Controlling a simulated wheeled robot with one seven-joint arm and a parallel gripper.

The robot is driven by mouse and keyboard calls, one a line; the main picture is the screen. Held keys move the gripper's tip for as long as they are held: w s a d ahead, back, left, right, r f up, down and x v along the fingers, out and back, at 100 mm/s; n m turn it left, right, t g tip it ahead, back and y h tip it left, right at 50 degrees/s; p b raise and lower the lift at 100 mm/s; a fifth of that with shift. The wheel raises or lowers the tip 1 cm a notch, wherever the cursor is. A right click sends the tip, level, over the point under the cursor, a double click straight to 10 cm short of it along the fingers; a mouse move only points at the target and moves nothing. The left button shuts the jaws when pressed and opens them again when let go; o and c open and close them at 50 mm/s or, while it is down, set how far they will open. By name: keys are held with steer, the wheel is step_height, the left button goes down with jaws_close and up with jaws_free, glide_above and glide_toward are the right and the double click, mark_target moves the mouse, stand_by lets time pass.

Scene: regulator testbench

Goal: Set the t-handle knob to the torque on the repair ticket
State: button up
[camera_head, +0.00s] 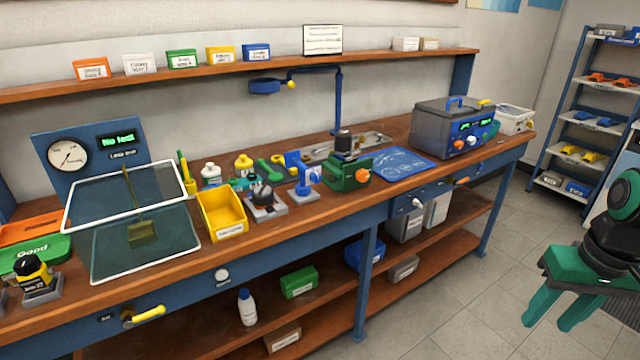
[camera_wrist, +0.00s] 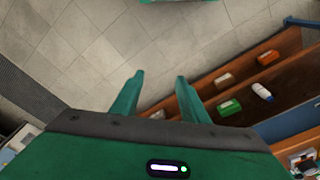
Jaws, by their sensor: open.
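My gripper (camera_head: 546,325) hangs over the floor at the right, well away from the bench. It is open and empty, and its two green fingers also show apart in the wrist view (camera_wrist: 160,78). A yellow bar-shaped handle (camera_head: 148,314) sits on the bench front at the left. An orange handle (camera_head: 461,181) and a white knob (camera_head: 417,202) are on the front farther right. I cannot tell surely which is the t-handle knob. A white card with small lines of text (camera_head: 322,40) stands on the wall shelf; it may be the repair ticket, but its text is unreadable.
The workbench (camera_head: 270,255) carries a gauge panel (camera_head: 68,155) reading "No test", a yellow bin (camera_head: 222,212), a green fixture (camera_head: 348,176) and a grey device (camera_head: 440,125). A blue rack (camera_head: 575,110) stands at right. The floor (camera_head: 470,280) before the bench is clear.

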steer(key=w+a+f+n+t, duration=0.1)
steer(key=w+a+f+n, duration=0.15)
steer(key=w, duration=0.25)
steer(key=n+t+y, duration=0.9)
steer(key=t+y, duration=0.1)
steer(key=t, duration=0.3)
glide_toward(318, 179)
steer(key=shift+x, duration=4.4)
steer(key=shift+c, duration=0.3)
